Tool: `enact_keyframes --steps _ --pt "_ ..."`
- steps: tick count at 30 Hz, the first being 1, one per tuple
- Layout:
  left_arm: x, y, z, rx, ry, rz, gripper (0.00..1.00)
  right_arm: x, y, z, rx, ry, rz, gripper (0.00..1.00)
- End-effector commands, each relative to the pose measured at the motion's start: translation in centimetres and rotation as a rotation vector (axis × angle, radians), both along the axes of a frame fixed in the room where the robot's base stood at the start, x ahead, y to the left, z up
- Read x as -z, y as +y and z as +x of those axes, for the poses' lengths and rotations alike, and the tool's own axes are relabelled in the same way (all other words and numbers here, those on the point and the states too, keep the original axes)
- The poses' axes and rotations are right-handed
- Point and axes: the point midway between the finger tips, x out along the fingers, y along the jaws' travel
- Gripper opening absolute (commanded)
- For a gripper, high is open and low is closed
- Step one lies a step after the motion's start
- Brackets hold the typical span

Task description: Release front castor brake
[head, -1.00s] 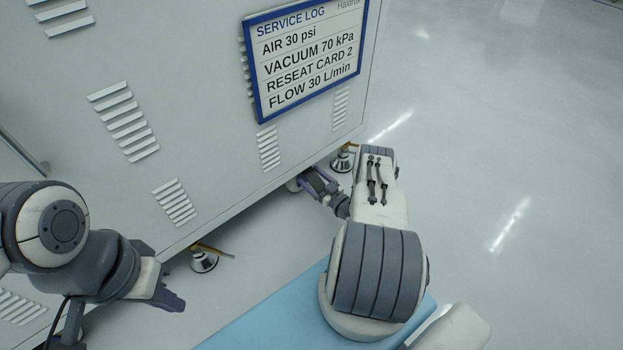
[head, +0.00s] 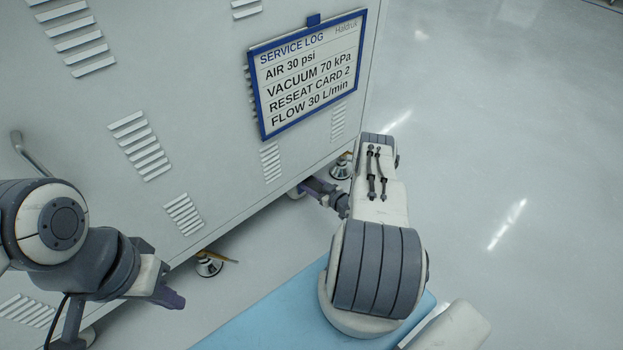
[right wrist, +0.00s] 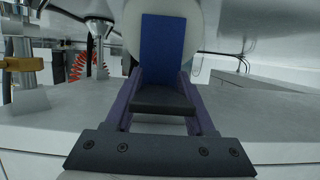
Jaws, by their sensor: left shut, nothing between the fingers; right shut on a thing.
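The front castor (head: 296,192) shows as a small pale patch under the machine's lower edge in the head view, mostly hidden by my right gripper (head: 312,186). In the right wrist view a blue brake lever (right wrist: 163,48) with a black pad (right wrist: 163,101) stands between the purple fingers of my right gripper (right wrist: 163,80). The gripper is shut on this lever. A white rounded castor part (right wrist: 201,42) is behind it. My left gripper (head: 176,298) is shut and empty, out in front of the machine at the lower left.
The grey machine cabinet (head: 215,130) carries a service log board (head: 310,75). Levelling feet with yellow levers stand under its edge, one at left (head: 208,266) and one beyond my right gripper (head: 342,168). Open floor (head: 500,150) lies at right.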

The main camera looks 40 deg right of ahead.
Motion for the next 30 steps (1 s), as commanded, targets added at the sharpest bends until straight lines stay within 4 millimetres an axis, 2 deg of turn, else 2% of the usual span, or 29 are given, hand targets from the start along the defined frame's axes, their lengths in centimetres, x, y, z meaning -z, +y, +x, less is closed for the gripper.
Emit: enact_keyframes --steps 1,4,16,17,18,19,30 --pt "-1.28 0.0 0.0 0.0 0.0 0.0 0.0 -0.89 -0.02 0.01 0.0 0.035 -0.004 0.0" --pt "-1.89 0.0 0.0 0.0 0.0 0.0 0.0 -0.8 -0.02 -0.08 0.0 0.092 -0.008 0.0" --pt "-1.93 0.01 -0.01 0.0 0.0 0.0 0.0 -0.45 -0.08 -0.18 0.002 0.125 -0.009 0.0" --pt "-1.93 0.01 -0.01 0.0 0.0 0.0 0.0 -0.45 -0.08 -0.18 0.002 0.125 -0.009 0.62" --pt "-1.93 0.01 -0.01 0.0 0.0 0.0 0.0 -0.46 -0.08 -0.17 0.002 0.125 -0.009 0.78" --pt "-1.93 0.01 -0.01 0.0 0.0 0.0 0.0 -0.46 -0.08 -0.17 0.002 0.125 -0.009 0.85" --pt "-2.25 0.01 -0.01 0.0 0.0 0.0 0.0 -0.74 -0.1 -0.5 0.001 0.124 -0.009 0.85"
